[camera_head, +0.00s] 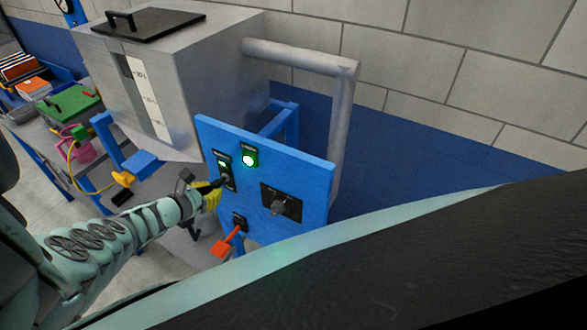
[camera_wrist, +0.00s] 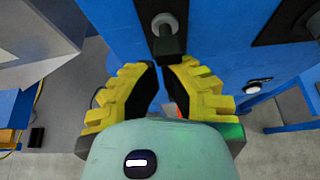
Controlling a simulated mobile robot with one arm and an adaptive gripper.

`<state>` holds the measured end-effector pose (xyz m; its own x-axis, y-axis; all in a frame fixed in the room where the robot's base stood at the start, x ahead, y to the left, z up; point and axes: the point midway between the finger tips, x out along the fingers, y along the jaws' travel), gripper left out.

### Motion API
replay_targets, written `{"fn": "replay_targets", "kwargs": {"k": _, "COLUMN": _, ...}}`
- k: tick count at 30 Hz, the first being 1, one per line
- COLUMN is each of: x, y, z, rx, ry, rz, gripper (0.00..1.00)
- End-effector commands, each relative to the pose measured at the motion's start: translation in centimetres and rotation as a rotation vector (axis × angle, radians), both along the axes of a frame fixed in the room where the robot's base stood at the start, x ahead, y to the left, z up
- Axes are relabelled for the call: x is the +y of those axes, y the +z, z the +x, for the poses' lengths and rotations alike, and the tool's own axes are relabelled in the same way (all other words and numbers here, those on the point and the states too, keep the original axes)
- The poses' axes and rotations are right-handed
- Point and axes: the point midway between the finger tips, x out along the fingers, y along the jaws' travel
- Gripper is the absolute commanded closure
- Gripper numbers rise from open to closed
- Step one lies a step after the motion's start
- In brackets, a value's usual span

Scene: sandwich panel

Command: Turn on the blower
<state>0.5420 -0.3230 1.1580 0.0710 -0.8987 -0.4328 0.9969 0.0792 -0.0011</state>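A blue control panel (camera_head: 310,180) stands in front of a grey tank in the head view. The labels are too small to read, so I cannot tell which control is the blower's. My gripper (camera_head: 211,192) is at the panel's left side, by the lower end of the switch plate. In the wrist view, my gripper (camera_wrist: 160,70) has a narrow gap between its yellow fingers, just below a dark switch (camera_wrist: 168,42). Nothing shows held.
The grey tank (camera_head: 190,75) has a pipe (camera_head: 300,57) running down behind the panel. A brick wall (camera_head: 420,60) closes the back.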

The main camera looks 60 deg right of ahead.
Motion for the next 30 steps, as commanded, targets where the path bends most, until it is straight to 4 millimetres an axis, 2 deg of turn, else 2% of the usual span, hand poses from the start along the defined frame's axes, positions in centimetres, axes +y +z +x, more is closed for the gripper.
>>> {"fn": "replay_targets", "kwargs": {"k": 4, "x": 0.0, "y": 1.0, "z": 0.1, "rx": 0.001, "ry": 0.000, "rz": -0.005, "gripper": 1.00}}
{"fn": "replay_targets", "kwargs": {"k": 16, "x": -0.3, "y": 0.9, "z": 0.0, "rx": 0.001, "ry": -0.002, "rz": -0.015, "gripper": 1.00}}
{"fn": "replay_targets", "kwargs": {"k": 20, "x": 0.0, "y": -0.6, "z": -0.4, "rx": 0.003, "ry": -0.003, "rz": -0.012, "gripper": 1.00}}
{"fn": "replay_targets", "kwargs": {"k": 25, "x": 0.9, "y": -4.6, "z": -1.5, "rx": 0.007, "ry": -0.001, "rz": -0.001, "gripper": 1.00}}
{"fn": "replay_targets", "kwargs": {"k": 26, "x": 1.6, "y": -2.6, "z": -1.3, "rx": 0.006, "ry": 0.003, "rz": 0.001, "gripper": 1.00}}
{"fn": "replay_targets", "kwargs": {"k": 27, "x": 2.3, "y": -1.8, "z": -1.3, "rx": 0.006, "ry": 0.005, "rz": 0.000, "gripper": 1.00}}
{"fn": "replay_targets", "kwargs": {"k": 30, "x": 4.0, "y": -0.8, "z": -1.3, "rx": 0.005, "ry": 0.007, "rz": 0.005, "gripper": 1.00}}
